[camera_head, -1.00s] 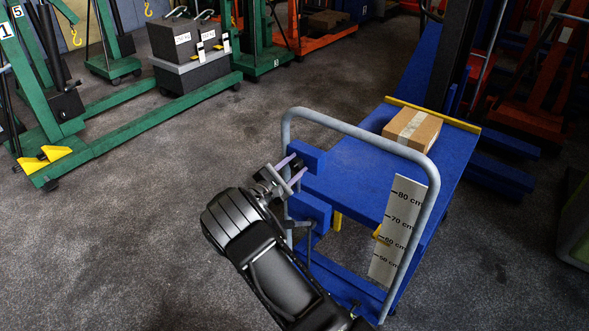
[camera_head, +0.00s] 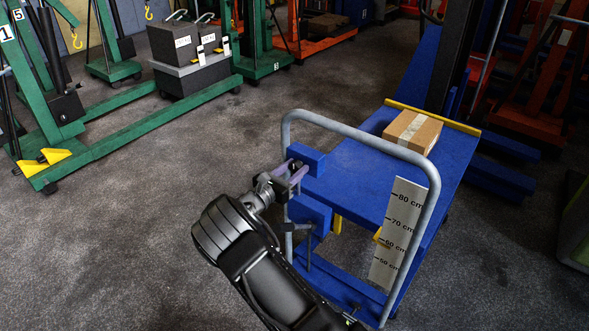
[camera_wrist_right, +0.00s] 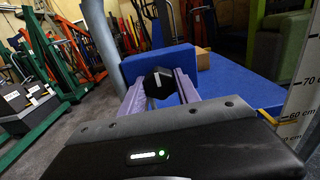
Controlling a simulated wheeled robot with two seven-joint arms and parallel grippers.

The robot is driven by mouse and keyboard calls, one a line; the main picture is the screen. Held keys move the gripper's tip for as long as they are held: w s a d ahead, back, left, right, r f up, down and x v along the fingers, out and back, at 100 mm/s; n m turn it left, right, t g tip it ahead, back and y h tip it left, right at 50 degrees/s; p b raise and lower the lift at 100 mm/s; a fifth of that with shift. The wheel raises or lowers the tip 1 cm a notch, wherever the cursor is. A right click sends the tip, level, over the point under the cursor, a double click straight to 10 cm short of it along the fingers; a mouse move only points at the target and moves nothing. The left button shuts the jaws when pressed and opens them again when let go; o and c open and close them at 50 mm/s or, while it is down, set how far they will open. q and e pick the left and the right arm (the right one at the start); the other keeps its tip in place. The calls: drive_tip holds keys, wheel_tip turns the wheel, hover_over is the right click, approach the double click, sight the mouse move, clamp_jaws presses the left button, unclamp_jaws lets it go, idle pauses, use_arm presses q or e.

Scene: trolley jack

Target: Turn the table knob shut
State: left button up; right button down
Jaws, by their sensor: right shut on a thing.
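The table knob (camera_wrist_right: 158,83) is black with a white mark on its face. It sits on the near face of a blue block (camera_head: 306,159) beside the grey handle frame of the blue lift table (camera_head: 345,185). My right gripper (camera_head: 294,170) reaches the block from the lower left. In the wrist view its two purple fingers (camera_wrist_right: 160,88) stand on either side of the knob and are shut on it. In the head view the fingers mostly hide the knob. My left gripper is not in view.
A cardboard box (camera_head: 412,131) lies on the table top. The grey handle frame (camera_head: 363,134) rises close beside my right gripper. A height scale (camera_head: 398,232) stands at the table's near end. Green hoists (camera_head: 140,105) stand at the left, with open floor between.

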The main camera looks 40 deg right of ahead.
idle(0.3)
drive_tip(key=c, duration=0.9)
unclamp_jaws()
drive_tip(key=v, duration=0.7)
drive_tip(key=shift+s+a+b, duration=0.15)
drive_tip(key=shift+a+b, duration=0.15)
drive_tip(key=shift+a, duration=0.1)
